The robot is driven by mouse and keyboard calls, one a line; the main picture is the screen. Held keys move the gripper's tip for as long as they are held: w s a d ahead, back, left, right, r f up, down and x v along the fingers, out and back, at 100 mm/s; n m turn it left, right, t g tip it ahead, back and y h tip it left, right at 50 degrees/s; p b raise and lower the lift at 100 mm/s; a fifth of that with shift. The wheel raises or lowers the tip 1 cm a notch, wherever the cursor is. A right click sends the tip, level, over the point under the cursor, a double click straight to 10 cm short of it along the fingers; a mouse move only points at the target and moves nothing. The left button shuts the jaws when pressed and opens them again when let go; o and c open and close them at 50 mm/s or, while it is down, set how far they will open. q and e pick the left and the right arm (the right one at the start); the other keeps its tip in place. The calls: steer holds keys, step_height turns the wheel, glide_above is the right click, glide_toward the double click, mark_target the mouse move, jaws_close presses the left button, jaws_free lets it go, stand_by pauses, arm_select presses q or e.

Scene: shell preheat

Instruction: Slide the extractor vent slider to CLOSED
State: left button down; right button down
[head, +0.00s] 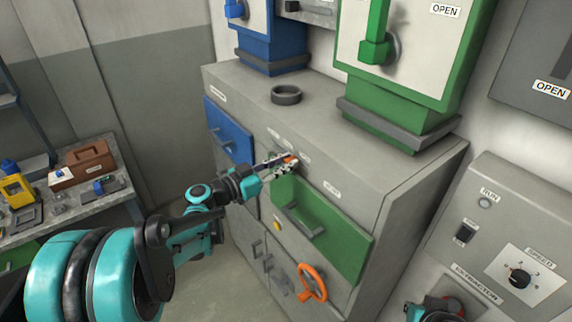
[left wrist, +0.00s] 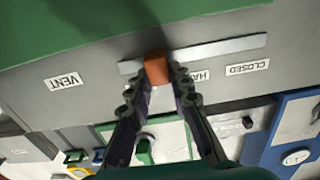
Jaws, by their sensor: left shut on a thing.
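The vent slider has an orange knob (left wrist: 157,68) on a pale straight track (left wrist: 222,48) in the left wrist view. The knob stands towards the track's left end there, away from the CLOSED label (left wrist: 247,68) at the right. A partly covered label starting with HA lies between. The VENT label (left wrist: 64,80) is farther left. My left gripper (left wrist: 158,80) is shut on the knob, one finger on each side. In the head view, the left gripper (head: 284,163) reaches the grey cabinet front, and the knob (head: 291,160) shows small between its fingers. My right gripper's fingers do not show.
A green drawer (head: 325,232) with a handle is just below the left gripper. A blue drawer (head: 229,130) is to its left. An orange handwheel (head: 312,283) sits lower. A dark ring (head: 286,95) lies on the cabinet top, between blue and green machines.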

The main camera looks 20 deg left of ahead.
mark_target(273, 138)
arm_select(q)
steer(key=w+a, duration=0.2)
steer(key=a, duration=0.1)
steer(key=w+a, duration=0.5)
steer(key=a, duration=0.1)
steer(key=shift+w+a+b, duration=0.15)
steer(key=shift+a+b, duration=0.05)
steer(key=shift+b, duration=0.15)
steer(key=shift+a+r, duration=0.1)
steer(key=c, duration=1.6)
jaws_free()
steer(key=shift+o, duration=1.2)
steer(key=shift+w+a, duration=0.1)
steer(key=shift+w, duration=0.05)
steer(key=v, duration=1.2)
